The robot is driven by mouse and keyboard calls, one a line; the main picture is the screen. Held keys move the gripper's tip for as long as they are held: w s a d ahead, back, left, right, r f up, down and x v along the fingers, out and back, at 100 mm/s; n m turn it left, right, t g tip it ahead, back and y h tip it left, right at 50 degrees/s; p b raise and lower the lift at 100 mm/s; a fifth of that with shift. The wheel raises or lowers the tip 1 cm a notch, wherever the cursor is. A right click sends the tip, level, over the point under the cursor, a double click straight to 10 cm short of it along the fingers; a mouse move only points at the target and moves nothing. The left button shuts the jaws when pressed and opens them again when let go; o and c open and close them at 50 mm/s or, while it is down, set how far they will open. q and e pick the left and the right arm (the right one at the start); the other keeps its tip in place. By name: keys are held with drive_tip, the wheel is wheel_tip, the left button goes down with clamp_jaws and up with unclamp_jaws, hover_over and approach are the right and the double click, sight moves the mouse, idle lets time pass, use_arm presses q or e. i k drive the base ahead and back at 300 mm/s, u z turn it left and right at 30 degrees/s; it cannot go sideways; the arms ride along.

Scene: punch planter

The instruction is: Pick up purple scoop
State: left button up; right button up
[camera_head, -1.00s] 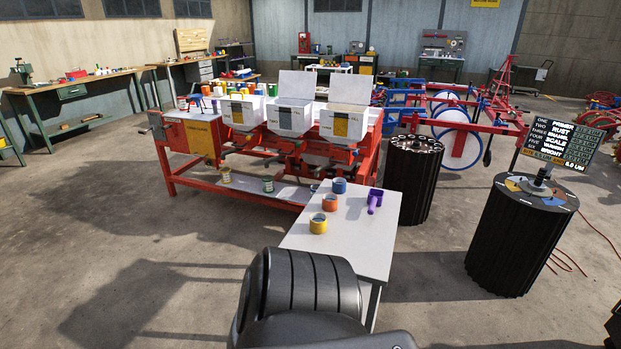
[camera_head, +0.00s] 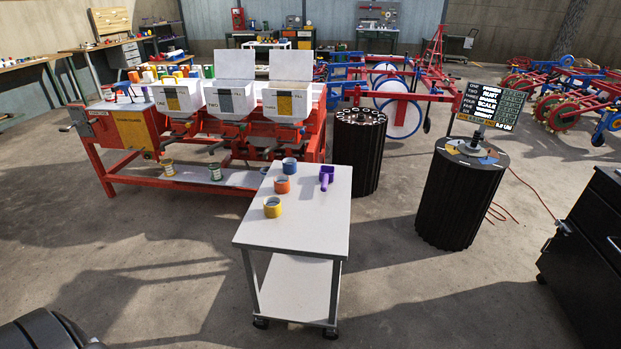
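The purple scoop (camera_head: 326,177) lies on the white top of a small wheeled cart (camera_head: 300,225), near its far right part. To its left on the same top stand a blue cup (camera_head: 290,165), an orange cup (camera_head: 282,184) and a yellow cup (camera_head: 272,207). Nothing covers the scoop. Neither of my grippers shows in the head view. Only a dark rounded part of mine shows at the bottom left corner.
A red planter machine (camera_head: 225,135) with white hoppers stands behind the cart. A black ribbed drum (camera_head: 358,150) and another drum with a sign (camera_head: 462,195) stand to the right. A dark cabinet (camera_head: 590,250) is at the right edge. Floor around the cart's front is clear.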

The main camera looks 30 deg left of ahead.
sight(326, 181)
drive_tip(key=i, duration=1)
